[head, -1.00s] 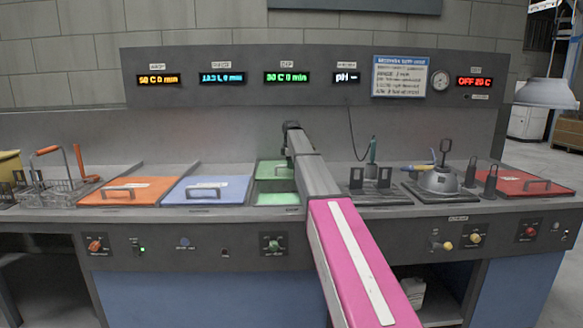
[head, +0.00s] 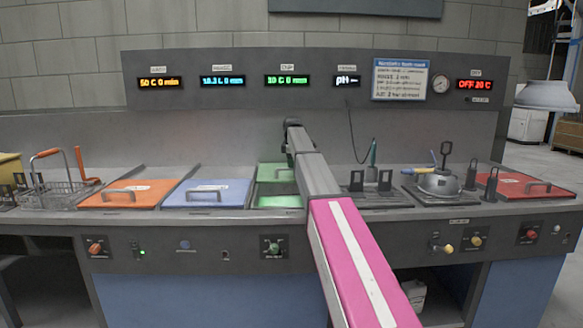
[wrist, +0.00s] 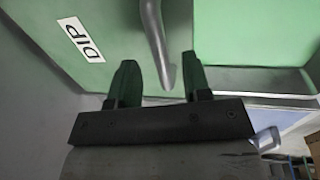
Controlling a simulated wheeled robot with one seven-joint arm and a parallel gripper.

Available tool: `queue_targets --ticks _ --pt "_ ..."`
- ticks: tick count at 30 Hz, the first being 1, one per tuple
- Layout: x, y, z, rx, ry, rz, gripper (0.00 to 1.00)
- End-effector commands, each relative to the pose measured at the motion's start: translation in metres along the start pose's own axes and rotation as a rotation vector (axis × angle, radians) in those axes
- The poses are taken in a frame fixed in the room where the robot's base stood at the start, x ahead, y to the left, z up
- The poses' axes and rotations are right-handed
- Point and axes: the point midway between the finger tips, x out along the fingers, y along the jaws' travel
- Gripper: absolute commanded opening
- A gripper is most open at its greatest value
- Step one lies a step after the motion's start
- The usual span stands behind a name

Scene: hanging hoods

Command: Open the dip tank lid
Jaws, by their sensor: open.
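The green dip tank lid (head: 275,173) is in the middle of the counter in the head view, partly behind my arm. A second green area (head: 280,202) shows in front of it, past a grey band; I cannot tell whether it is lid or tank. In the wrist view the lid (wrist: 110,20) bears a DIP label (wrist: 80,39) and a grey bar handle (wrist: 154,40). My gripper (wrist: 160,72) is open, its two fingers on either side of the handle's near end. I cannot tell whether they touch it. The head view hides the fingers behind my arm.
An orange lid (head: 130,193) and a blue lid (head: 207,191) lie left of the dip tank. Racks (head: 370,190), a domed metal vessel (head: 438,182) and a red lid (head: 512,185) stand to the right. An instrument panel (head: 310,92) rises behind.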

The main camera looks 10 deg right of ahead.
Motion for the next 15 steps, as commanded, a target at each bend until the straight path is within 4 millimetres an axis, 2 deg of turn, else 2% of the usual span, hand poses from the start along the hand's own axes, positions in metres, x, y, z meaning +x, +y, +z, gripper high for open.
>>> queue_targets --ticks 1,6,12,15 --pt "-0.012 0.001 0.0 0.0 0.0 0.003 0.44" --pt "-0.044 0.001 0.0 0.0 0.0 0.003 0.44" --pt "-0.071 0.001 0.0 0.0 0.0 0.002 0.44" --pt "-0.078 0.0 0.0 0.0 0.0 0.001 0.44"
